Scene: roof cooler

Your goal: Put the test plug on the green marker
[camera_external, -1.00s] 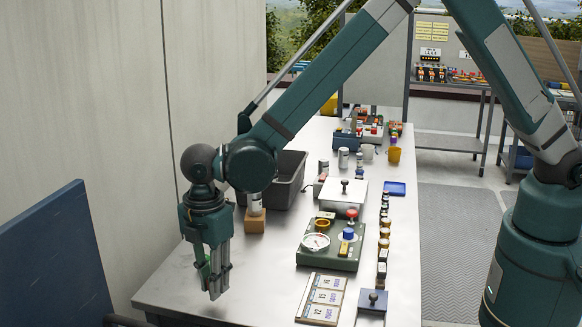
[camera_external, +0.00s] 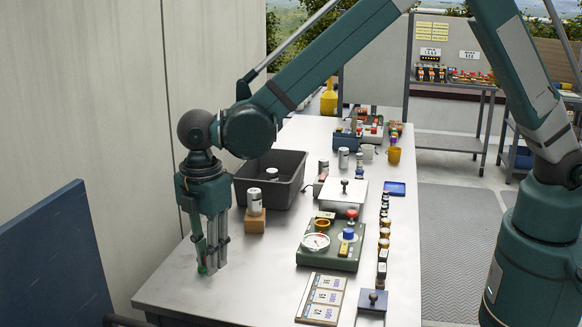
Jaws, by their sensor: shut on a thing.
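My gripper (camera_external: 212,266) points straight down over the left front part of the metal bench. Its fingers are closed together on a thing that they mostly hide, presumably the test plug; its shape cannot be made out. A small bright green patch (camera_external: 202,268) shows at the left fingertip, low by the bench top. It may be the green marker, partly covered by the fingers. I cannot tell whether the fingertips touch the bench.
A silver can (camera_external: 254,202) stands on a wooden block (camera_external: 255,221) right of my gripper, with a grey bin (camera_external: 298,183) behind. A green gauge panel (camera_external: 330,252), a label board (camera_external: 321,299) and a row of small parts lie farther right. The bench's front left is bare.

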